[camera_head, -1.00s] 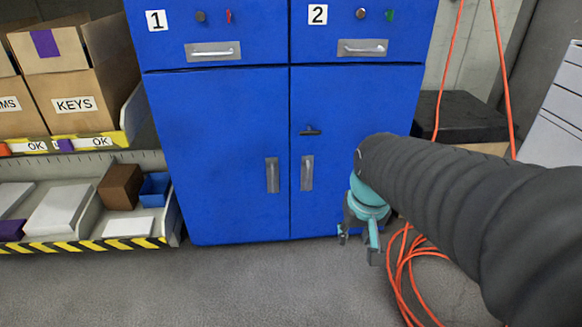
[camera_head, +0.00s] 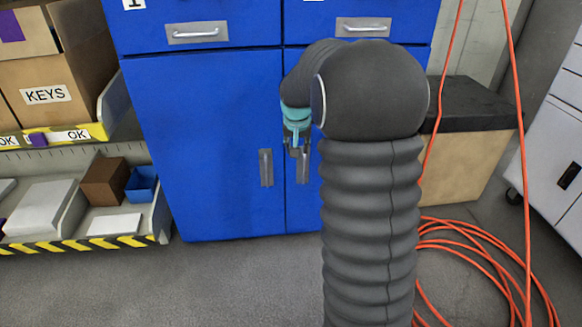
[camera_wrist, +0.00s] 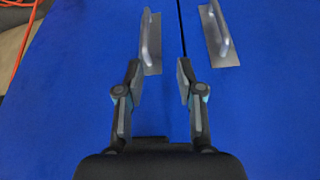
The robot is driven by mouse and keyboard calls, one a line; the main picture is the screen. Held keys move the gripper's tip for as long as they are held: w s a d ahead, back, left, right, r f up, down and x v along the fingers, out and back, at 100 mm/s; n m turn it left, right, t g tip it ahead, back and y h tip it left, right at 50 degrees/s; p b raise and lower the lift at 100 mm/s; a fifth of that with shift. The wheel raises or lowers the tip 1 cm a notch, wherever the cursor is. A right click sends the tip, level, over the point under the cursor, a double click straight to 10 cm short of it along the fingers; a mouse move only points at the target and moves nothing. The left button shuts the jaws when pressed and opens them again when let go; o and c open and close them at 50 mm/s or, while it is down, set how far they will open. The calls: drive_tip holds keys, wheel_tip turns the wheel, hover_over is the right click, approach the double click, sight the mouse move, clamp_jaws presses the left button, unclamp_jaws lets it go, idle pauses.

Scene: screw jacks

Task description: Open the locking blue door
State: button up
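The blue cabinet has two lower doors, both shut. The right door (camera_head: 303,215) has a grey upright handle (camera_head: 304,168), partly hidden behind my gripper; its lock latch is hidden by my arm. The left door (camera_head: 205,150) has a matching handle (camera_head: 266,168). My gripper (camera_head: 297,150) hangs pointing down in front of the right door's handle. In the wrist view my gripper (camera_wrist: 158,68) is open, with nothing seen gripped. There the right door's handle (camera_wrist: 150,42) appears between the fingertips; contact cannot be told. The other handle (camera_wrist: 218,35) is to its right.
Drawers with handles (camera_head: 197,33) sit above the doors. A shelf with boxes and bins (camera_head: 105,180) stands at the left. A black-topped box (camera_head: 470,150) and coiled orange cable (camera_head: 470,250) are at the right. Floor before the left door (camera_head: 230,280) is clear.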

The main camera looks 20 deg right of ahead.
sight(304, 164)
drive_tip(key=x, duration=0.4)
drive_tip(key=d+b+x, duration=0.1)
drive_tip(key=x, duration=0.4)
drive_tip(key=d+x, duration=0.1)
drive_tip(key=x, duration=0.4)
drive_tip(key=shift+s+d+r+b, duration=0.1)
drive_tip(key=shift+s+b, duration=0.2)
drive_tip(key=shift+s, duration=0.1)
clamp_jaws()
